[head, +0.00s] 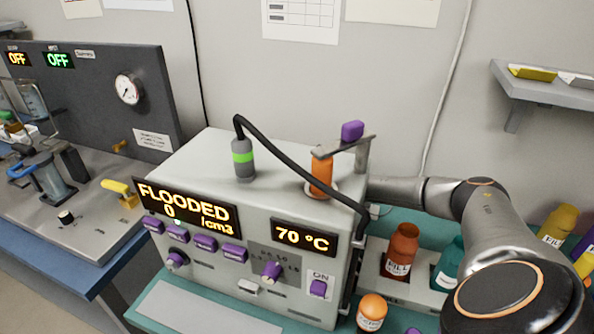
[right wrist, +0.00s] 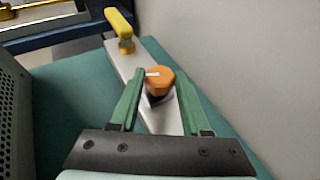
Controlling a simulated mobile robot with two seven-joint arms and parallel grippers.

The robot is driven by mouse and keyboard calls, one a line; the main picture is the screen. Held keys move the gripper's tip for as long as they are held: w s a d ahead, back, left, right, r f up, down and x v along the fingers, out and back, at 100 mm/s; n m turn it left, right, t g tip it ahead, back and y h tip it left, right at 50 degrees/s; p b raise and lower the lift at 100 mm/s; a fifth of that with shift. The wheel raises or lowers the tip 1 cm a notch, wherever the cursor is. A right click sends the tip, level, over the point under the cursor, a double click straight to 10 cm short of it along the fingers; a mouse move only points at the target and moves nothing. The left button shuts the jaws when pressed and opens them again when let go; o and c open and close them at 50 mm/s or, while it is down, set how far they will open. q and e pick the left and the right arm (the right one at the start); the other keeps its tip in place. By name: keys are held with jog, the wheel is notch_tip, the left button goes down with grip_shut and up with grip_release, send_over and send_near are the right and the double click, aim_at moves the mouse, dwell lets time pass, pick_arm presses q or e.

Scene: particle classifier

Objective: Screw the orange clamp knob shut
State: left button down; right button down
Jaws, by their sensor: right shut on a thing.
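The orange clamp knob (right wrist: 160,80) shows in the right wrist view, with a white mark on its left side. It sits at a light metal bar (right wrist: 163,121) over a teal surface. My right gripper (right wrist: 161,77) has its two green fingers on either side of the knob and is shut on it. In the head view my right arm reaches from the right to behind the grey machine (head: 260,215), which hides the gripper and the knob. My left gripper is in neither view.
A yellow handle (right wrist: 120,24) stands at the bar's far end. A grey perforated wall (right wrist: 20,115) is close on the left. In the head view, an orange-red bottle (head: 402,250) and an orange-capped bottle (head: 371,311) stand near my right arm. The machine's display reads FLOODED.

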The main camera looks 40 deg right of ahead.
jog(key=shift+c, duration=1.8)
grip_release()
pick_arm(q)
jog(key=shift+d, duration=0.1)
pick_arm(e)
jog(key=shift+s, duration=0.1)
jog(key=shift+s, duration=0.25)
pick_arm(q)
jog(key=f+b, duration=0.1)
jog(key=b, duration=0.1)
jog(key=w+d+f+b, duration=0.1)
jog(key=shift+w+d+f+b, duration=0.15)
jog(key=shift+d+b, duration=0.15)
jog(key=shift+b, duration=0.1)
pick_arm(e)
jog(key=v, duration=1.1)
jog(key=shift+s+r, duration=0.2)
jog(key=shift+s, duration=0.15)
jog(key=shift+r, duration=0.1)
